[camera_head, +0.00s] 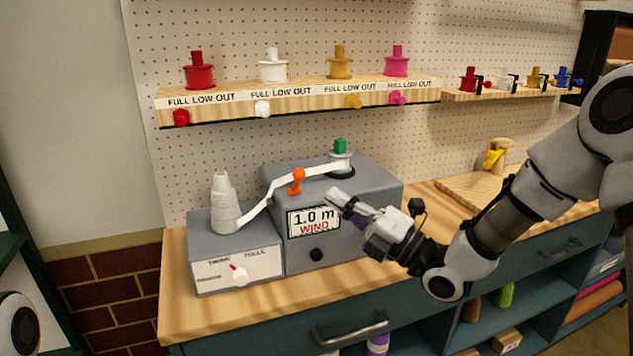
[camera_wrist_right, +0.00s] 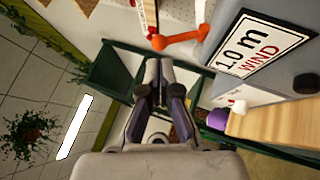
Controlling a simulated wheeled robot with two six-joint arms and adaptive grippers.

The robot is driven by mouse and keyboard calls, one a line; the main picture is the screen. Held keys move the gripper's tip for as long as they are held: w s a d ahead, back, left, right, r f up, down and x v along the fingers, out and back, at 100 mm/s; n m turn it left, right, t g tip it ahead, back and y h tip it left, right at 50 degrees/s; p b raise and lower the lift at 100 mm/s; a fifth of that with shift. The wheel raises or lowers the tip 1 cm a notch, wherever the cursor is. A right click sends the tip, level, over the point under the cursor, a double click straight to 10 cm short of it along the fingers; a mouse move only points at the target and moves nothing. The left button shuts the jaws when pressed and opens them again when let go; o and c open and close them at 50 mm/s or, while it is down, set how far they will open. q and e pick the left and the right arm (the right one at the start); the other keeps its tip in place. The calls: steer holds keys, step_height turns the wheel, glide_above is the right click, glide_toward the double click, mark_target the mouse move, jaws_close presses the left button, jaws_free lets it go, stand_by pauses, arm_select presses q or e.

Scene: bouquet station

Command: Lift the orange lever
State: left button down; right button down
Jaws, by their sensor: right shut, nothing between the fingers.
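The orange lever (camera_head: 296,181) stands on top of the grey wind machine (camera_head: 345,240), where the white ribbon (camera_head: 282,192) passes. It has a rounded knob at its upper end. In the right wrist view the orange lever (camera_wrist_right: 180,40) lies just beyond the fingertips, beside the white ribbon (camera_wrist_right: 200,12). My right gripper (camera_head: 335,198) is shut and empty, in front of the machine and to the right of the lever, near the "1.0 m WIND" sign (camera_head: 313,220). The fingers also show in the right wrist view (camera_wrist_right: 159,68), apart from the lever. My left gripper is out of view.
A green-topped spool (camera_head: 340,158) sits on the machine. A white cone (camera_head: 223,205) stands on the lower grey box (camera_head: 235,262) with a white knob. Shelves with coloured spools (camera_head: 300,95) hang above.

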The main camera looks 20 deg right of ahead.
mark_target(297, 179)
steer(key=p+x, duration=0.1)
steer(key=x, duration=0.4)
steer(key=shift+r, duration=0.1)
steer(key=shift+r, duration=0.1)
steer(key=shift+w+r+h+p, duration=0.15)
steer(key=shift+h+p, duration=0.15)
steer(key=shift+p, duration=0.2)
